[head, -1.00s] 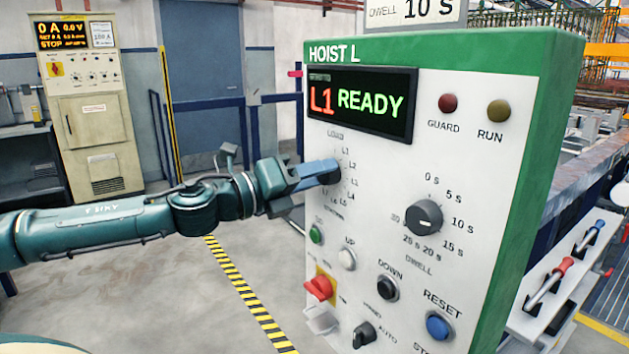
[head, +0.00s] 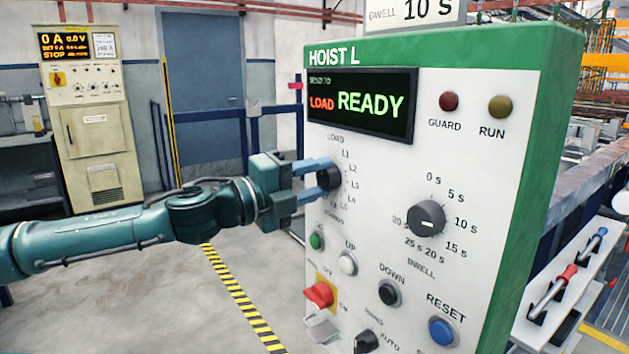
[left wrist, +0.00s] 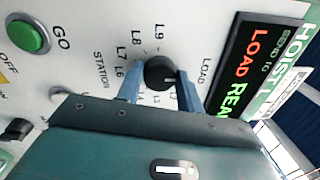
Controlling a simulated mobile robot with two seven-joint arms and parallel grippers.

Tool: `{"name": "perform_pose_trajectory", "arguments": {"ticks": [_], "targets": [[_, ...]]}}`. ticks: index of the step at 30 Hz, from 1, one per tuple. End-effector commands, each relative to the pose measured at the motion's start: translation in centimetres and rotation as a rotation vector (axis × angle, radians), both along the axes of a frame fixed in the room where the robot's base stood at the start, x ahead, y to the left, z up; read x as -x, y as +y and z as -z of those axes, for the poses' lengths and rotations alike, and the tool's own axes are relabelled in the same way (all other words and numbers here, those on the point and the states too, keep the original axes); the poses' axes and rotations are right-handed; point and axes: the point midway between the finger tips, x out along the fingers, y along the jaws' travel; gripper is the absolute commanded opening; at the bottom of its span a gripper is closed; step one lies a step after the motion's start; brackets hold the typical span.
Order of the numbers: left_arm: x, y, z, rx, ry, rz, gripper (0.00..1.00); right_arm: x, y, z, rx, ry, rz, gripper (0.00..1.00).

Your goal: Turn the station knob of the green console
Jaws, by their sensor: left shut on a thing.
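The green console (head: 552,90) has a white face headed "HOIST L". The black station knob (head: 328,177) is on the left of the face, ringed by labels from LOAD through L1, L2 and on. It also shows in the left wrist view (left wrist: 160,73), with its labels LOAD, L9, L8, L7, L6 around it. My left gripper (head: 318,178) is shut on the station knob, one blue finger on each side of it. My right gripper is not in view.
The dwell knob (head: 426,218) is to the right of the station knob. Below are a green button (head: 316,241), a white UP button (head: 348,263), a black DOWN button (head: 388,292) and a red switch (head: 319,294).

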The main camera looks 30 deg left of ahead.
Motion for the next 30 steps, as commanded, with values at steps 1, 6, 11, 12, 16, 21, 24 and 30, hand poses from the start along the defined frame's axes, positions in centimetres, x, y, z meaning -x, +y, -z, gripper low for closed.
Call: {"name": "perform_pose_trajectory", "arguments": {"ticks": [1, 6, 11, 12, 16, 21, 24, 30], "targets": [[-0.06, 0.15, -0.23, 0.006, -0.002, -0.005, 0.14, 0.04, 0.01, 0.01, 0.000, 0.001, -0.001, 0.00], [-0.06, 0.16, -0.25, 0.009, -0.001, -0.005, 0.14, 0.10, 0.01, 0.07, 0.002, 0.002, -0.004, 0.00], [-0.06, 0.17, -0.25, 0.009, -0.001, -0.005, 0.14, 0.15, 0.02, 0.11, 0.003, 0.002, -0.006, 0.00], [-0.06, 0.17, -0.25, 0.009, -0.001, -0.005, 0.14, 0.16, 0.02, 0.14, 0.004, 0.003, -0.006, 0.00], [-0.06, 0.14, -0.21, 0.008, -0.001, -0.005, 0.46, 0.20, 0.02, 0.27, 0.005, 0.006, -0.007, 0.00], [-0.04, 0.08, -0.12, 0.007, 0.001, -0.002, 0.58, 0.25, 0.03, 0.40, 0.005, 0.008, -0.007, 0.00], [-0.02, 0.06, -0.08, 0.007, 0.001, -0.002, 0.58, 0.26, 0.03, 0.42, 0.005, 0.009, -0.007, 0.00], [0.10, 0.14, 0.12, 0.005, 0.001, -0.003, 0.58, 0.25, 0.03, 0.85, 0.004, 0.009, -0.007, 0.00]]}}
